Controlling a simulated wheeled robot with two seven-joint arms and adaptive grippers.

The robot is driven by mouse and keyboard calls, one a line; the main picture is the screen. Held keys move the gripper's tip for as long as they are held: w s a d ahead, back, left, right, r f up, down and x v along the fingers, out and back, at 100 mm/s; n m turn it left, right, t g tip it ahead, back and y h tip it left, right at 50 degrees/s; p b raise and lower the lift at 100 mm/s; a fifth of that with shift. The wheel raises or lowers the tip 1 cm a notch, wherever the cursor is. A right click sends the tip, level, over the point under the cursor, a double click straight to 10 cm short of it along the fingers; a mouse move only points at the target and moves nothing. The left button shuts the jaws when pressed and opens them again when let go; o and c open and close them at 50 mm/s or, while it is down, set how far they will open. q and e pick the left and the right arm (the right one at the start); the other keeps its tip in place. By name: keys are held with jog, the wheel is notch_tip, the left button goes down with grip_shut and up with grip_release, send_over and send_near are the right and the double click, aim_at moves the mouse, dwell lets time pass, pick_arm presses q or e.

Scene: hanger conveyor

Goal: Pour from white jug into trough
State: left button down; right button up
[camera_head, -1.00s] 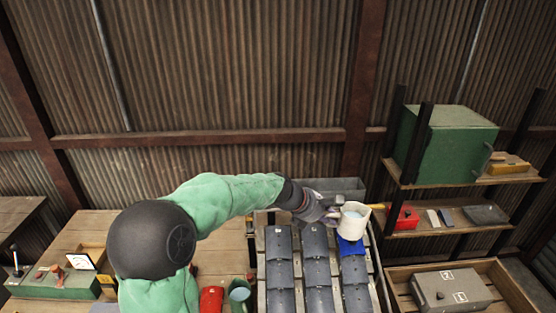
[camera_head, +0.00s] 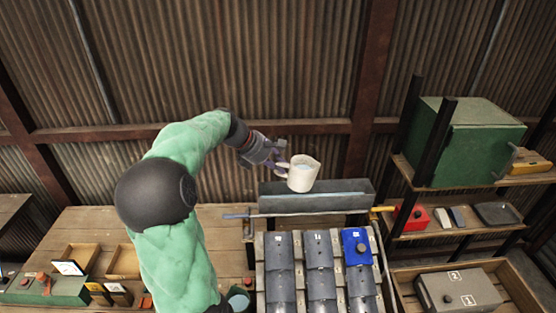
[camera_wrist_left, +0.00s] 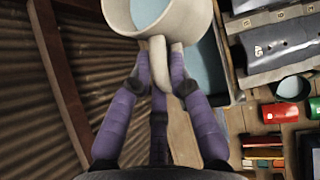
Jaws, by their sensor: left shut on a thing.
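The white jug (camera_head: 303,173) holds pale bluish liquid, which also shows in the left wrist view inside the jug (camera_wrist_left: 187,18). My left gripper (camera_head: 278,162) is shut on the jug's handle; in the left wrist view its purple fingers lie on both sides of the handle (camera_wrist_left: 158,65). The jug is held roughly upright, above the long grey trough (camera_head: 350,203). No stream of liquid shows. Part of the trough's inside is seen beside the jug in the left wrist view (camera_wrist_left: 209,65). My right gripper is not in view.
A rod with a yellow end (camera_head: 383,209) runs along the trough's front. Rows of grey tiles (camera_head: 318,250) and one blue tile (camera_head: 357,245) lie before it. A shelf at right holds a green box (camera_head: 470,145) and a red box (camera_head: 410,217). A corrugated wall stands behind.

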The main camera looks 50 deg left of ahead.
pick_arm(q)
jog(key=shift+w+a+g+y+p, duration=0.1)
jog(key=shift+g+y+p, duration=0.3)
jog(key=shift+p, duration=0.1)
jog(key=r+g+p, duration=0.1)
jog(key=p, duration=0.2)
jog(key=shift+y, duration=0.4)
jog(key=shift+r+g+y+p, duration=0.5)
jog(key=shift+r+g+p, duration=0.15)
jog(key=shift+p, duration=1.5)
jog(key=shift+w+d+r+m+g+y+p, duration=0.35)
jog(key=shift+r+g+y+p, duration=0.35)
jog(key=shift+p, duration=1.8)
jog(key=shift+w+d, duration=0.1)
jog(key=shift+w+d+r+g+y+p, duration=0.1)
jog(key=shift+d+g+y+p, duration=0.05)
jog(key=shift+g+y+p, duration=0.3)
